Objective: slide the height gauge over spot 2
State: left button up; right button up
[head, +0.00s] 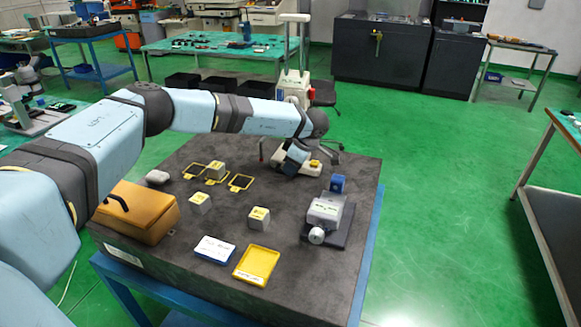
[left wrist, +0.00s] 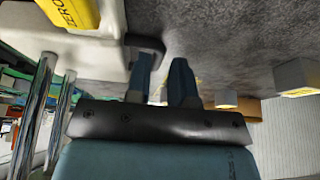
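The height gauge (head: 292,83) stands at the back of the dark granite plate, with a white base (head: 311,170), two upright columns and a yellow ZERO label. My arm hides part of it. In the left wrist view its white base (left wrist: 75,50) and silver columns (left wrist: 38,115) are at left. My left gripper (head: 290,160) is low beside the base. Its blue fingers (left wrist: 162,75) are apart, close to a dark piece (left wrist: 146,43) at the base; contact is unclear. Three yellow frames lie left of the gauge; their numbers are unreadable. My right gripper is out of view.
A grey block (head: 216,170) stands at the middle frame; two more blocks (head: 200,203) (head: 259,218) stand nearer.

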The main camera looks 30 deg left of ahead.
pick_arm(q)
jog(key=shift+w, duration=0.1)
jog(key=shift+d+r, duration=0.1)
jog(key=shift+r, duration=0.05)
jog(key=shift+w+d, duration=0.2)
jog(key=shift+d, duration=0.55)
jog(key=shift+w+d, duration=0.2)
jog(key=shift+d, duration=0.55)
jog(key=shift+w+d+r, duration=0.1)
jog(key=shift+w+d, duration=0.1)
jog(key=shift+d, duration=0.65)
jog(key=shift+w+d+f, duration=0.1)
jog(key=shift+w+d, duration=0.1)
jog(key=shift+d, duration=0.65)
jog(key=shift+w+d+r, duration=0.1)
jog(key=shift+w+d, duration=0.1)
jog(key=shift+d, duration=0.65)
jog(key=b+v, duration=0.1)
jog(key=v, duration=1.2)
jog(key=shift+d+r, duration=0.2)
jog(key=shift+r, duration=0.15)
